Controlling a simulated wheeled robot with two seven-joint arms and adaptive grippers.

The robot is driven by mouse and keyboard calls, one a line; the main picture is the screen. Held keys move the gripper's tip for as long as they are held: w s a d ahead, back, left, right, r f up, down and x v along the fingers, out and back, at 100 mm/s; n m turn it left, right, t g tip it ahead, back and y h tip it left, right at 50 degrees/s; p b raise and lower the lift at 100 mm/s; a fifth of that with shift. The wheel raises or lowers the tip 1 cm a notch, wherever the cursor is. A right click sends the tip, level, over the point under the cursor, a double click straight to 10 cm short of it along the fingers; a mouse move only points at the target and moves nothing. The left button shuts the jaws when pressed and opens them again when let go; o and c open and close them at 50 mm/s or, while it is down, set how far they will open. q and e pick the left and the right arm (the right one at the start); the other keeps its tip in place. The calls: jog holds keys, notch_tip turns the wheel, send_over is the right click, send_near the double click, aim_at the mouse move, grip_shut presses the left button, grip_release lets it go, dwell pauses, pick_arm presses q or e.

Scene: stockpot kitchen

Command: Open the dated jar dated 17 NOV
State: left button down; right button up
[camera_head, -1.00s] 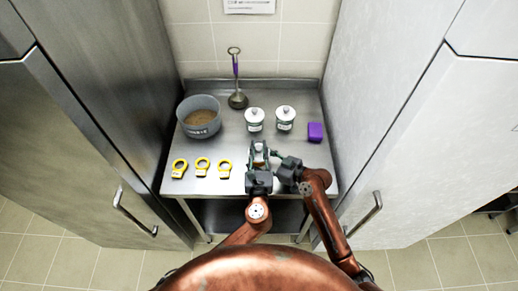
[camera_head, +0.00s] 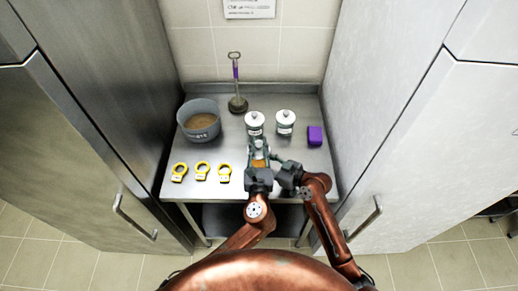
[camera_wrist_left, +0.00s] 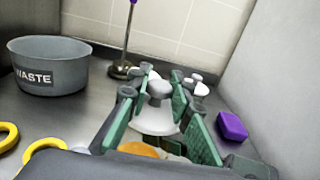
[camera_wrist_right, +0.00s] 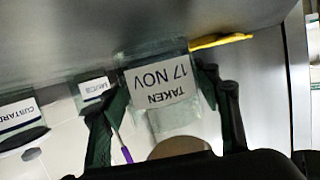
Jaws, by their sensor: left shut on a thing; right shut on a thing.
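The jar labelled TAKEN 17 NOV (camera_wrist_right: 160,85) shows upside down between the green fingers of my right gripper (camera_wrist_right: 160,97), which is shut on it. My right gripper also shows in the head view (camera_head: 278,170), right of the jar. My left gripper (camera_wrist_left: 160,110) is shut on the knob of a white, cone-shaped lid (camera_wrist_left: 155,122). The lid is off the jar, and orange contents (camera_wrist_left: 140,151) show below it; they also show in the head view (camera_head: 260,163). My left gripper (camera_head: 260,148) hides most of the lid in the head view.
Two more white-lidded jars (camera_head: 255,122) (camera_head: 286,121) stand behind. A grey WASTE bin (camera_head: 201,131) is at the back left, a purple-handled ladle (camera_head: 237,102) beside it. Yellow rings (camera_head: 202,171) lie front left. A purple block (camera_head: 315,135) lies right. Tall cabinets flank the table.

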dwell(0.3)
jog(key=o, duration=1.8)
jog(key=shift+c, duration=0.2)
jog(key=v, duration=0.7)
jog(key=shift+s+d+r, duration=0.1)
jog(key=shift+s+d, duration=0.05)
jog(key=shift+d, duration=0.1)
